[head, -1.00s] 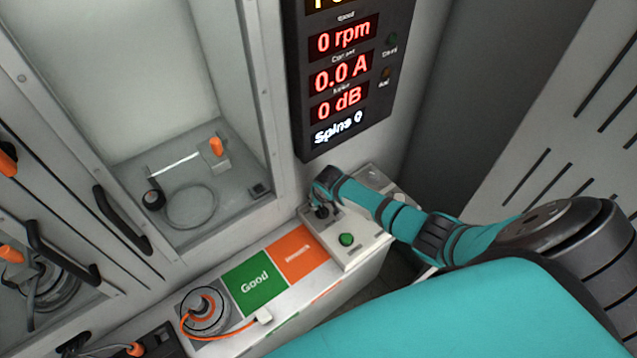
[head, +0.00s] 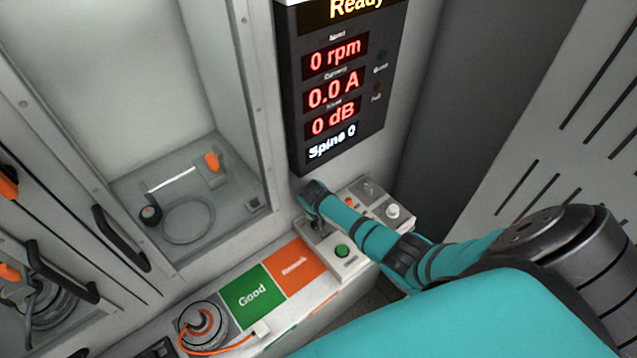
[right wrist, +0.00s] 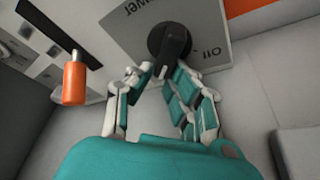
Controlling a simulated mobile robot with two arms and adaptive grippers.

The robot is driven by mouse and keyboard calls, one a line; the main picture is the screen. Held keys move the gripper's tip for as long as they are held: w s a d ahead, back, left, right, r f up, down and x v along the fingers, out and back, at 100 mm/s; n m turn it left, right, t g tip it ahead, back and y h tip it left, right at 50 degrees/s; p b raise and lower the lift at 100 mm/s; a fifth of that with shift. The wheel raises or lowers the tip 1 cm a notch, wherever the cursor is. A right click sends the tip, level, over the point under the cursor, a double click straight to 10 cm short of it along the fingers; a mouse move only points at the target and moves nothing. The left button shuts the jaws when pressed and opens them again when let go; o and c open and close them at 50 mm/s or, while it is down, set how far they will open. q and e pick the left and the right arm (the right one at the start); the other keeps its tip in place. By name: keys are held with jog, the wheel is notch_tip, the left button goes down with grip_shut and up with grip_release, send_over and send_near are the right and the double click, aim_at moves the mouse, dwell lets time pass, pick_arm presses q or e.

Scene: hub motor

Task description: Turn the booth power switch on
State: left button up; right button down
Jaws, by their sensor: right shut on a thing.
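The booth power switch is a black rotary knob (right wrist: 170,42) on a pale panel (right wrist: 206,18) marked "Power" and "Off" in the right wrist view. My right gripper (right wrist: 164,76) is shut on the knob's lower end, its fingers on either side. In the head view the right gripper (head: 315,222) is at the back left of the control box (head: 349,265), mostly covering the knob. Whether the knob points at on or off is unclear. The display (head: 343,90) reads "Ready", 0 rpm, 0.0 A, 0 dB and "Spins 0". My left gripper is not in view.
A green button (head: 342,251) sits just in front of the gripper. An orange handle (right wrist: 75,82) and a white button (head: 393,211) are on the box's far side. Green "Good" (head: 250,293) and orange (head: 293,265) pads, and a hub motor (head: 203,325), lie left.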

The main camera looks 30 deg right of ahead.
jog(key=shift+s, duration=0.1)
jog(key=c, duration=1.3)
grip_release()
jog(key=shift+o, duration=0.2)
jog(key=v, duration=1.2)
